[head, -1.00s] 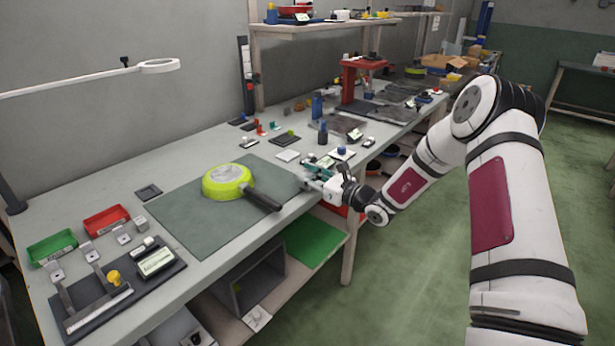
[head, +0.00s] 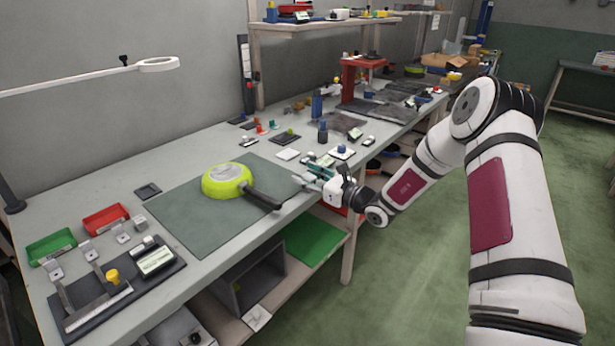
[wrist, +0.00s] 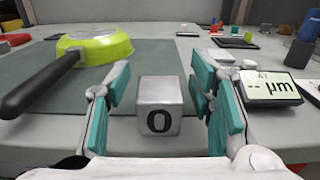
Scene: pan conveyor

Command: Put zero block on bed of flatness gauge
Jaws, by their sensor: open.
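The zero block (wrist: 160,106), a small silver cube with a black 0 on its front, sits on the bench in the wrist view. My gripper (wrist: 160,112) is open, with a teal-padded finger on each side of the block and visible gaps between. In the head view my gripper (head: 308,177) is low at the bench's front edge, and the block cannot be made out there. The flatness gauge's display (wrist: 270,88), reading FLAT and µm, stands just right of the right finger. Its bed is partly hidden behind that finger.
A lime-green pan (head: 226,180) lies upside down on a grey mat (head: 180,215), its black handle pointing towards my gripper. A blue-topped item (head: 342,151) and other small tools stand behind and right. Another fixture with a display (head: 157,261) is at the near left.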

